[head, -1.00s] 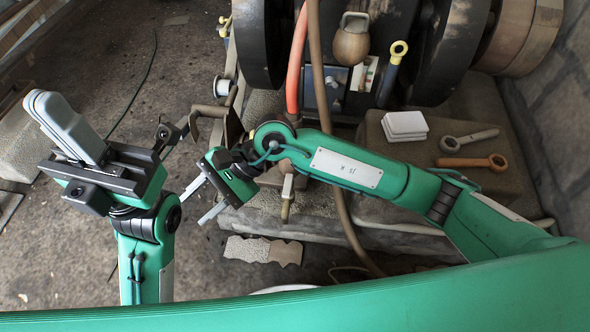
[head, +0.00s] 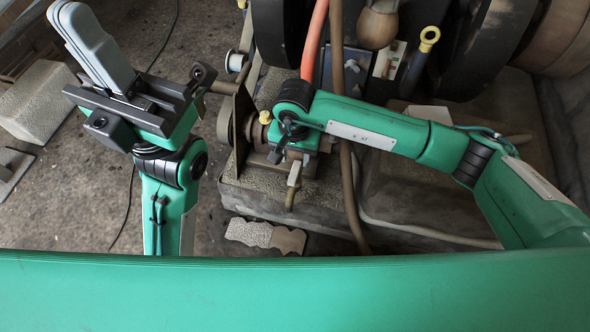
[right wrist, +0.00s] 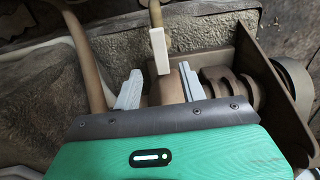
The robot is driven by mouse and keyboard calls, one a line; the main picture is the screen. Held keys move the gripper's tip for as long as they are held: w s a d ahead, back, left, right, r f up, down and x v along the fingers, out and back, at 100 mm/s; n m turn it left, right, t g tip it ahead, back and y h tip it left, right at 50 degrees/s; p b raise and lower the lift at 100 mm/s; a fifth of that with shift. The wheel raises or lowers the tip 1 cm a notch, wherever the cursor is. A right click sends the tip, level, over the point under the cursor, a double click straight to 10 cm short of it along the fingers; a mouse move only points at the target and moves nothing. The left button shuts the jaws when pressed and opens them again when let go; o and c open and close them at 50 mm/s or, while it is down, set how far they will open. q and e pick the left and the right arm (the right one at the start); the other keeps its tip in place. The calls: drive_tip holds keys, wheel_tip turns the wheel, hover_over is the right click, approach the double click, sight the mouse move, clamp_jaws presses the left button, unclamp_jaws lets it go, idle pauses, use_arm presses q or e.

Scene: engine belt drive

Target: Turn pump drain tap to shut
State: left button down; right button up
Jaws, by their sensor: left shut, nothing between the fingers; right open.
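The pump drain tap has a pale lever (head: 294,174) above a brass-coloured spout (head: 290,197), low on the front of the pump. In the right wrist view the white lever (right wrist: 160,50) lies just beyond the fingertips, in line with the gap. My right gripper (right wrist: 160,85) is open around empty space, with the brown pump body (right wrist: 167,88) showing behind the gap. No touch with the lever is visible. In the head view the right wrist hides the right fingers. My left gripper (head: 92,42) is shut and empty, raised at the far left.
A brown hose (head: 338,130) runs down right of the pump, close to the right arm. A rusty plate (head: 242,130) stands on the pump's left. A stone block (head: 38,102) lies on the floor at left. A flat patterned piece (head: 265,236) lies below the spout.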

sight(295, 172)
wheel_tip(295, 172, down, 6)
drive_tip(key=shift+b, duration=0.9)
drive_tip(key=shift+c, duration=0.2)
clamp_jaws()
